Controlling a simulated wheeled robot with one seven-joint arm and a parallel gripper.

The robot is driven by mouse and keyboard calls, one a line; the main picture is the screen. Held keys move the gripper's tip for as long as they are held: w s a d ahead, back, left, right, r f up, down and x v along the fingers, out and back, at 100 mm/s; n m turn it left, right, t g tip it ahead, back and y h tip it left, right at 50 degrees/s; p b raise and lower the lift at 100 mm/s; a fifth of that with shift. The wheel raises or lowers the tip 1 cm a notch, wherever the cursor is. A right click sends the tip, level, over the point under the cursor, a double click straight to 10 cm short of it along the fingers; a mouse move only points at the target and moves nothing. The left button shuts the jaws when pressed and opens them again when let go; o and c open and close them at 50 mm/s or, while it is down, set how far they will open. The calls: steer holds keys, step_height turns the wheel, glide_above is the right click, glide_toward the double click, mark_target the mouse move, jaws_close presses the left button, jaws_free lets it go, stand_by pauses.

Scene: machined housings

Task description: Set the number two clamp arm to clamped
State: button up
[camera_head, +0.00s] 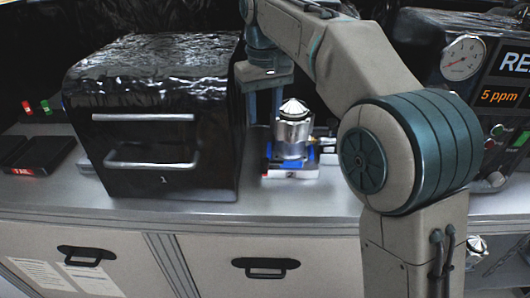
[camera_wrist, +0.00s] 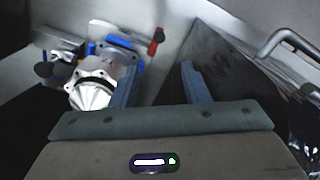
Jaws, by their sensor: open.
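The number 2 fixture has a white base with a "2" label (camera_head: 291,174) and blue parts. A silver housing with a pointed top (camera_head: 293,128) stands upright on it; it also shows in the wrist view (camera_wrist: 90,92). A dark lever with a red tip (camera_wrist: 156,41) sticks out at the fixture's side in the wrist view. It looks like the clamp arm, but I cannot tell its setting. My gripper (camera_head: 264,118) points down, just left of the housing. In the wrist view my gripper (camera_wrist: 159,68) is open and empty, with the lever beyond its fingertips.
A glossy black box marked 1 (camera_head: 158,130), with a bar handle, stands close left of my gripper. A panel with a gauge (camera_head: 463,57) stands at the right. Dark trays (camera_head: 38,155) lie at the far left. The front strip of the grey counter (camera_head: 215,212) is clear.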

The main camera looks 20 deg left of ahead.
mark_target(265, 160)
step_height(265, 160, down, 13)
steer(key=shift+d+f, duration=0.1)
stand_by(0.3)
jaws_close()
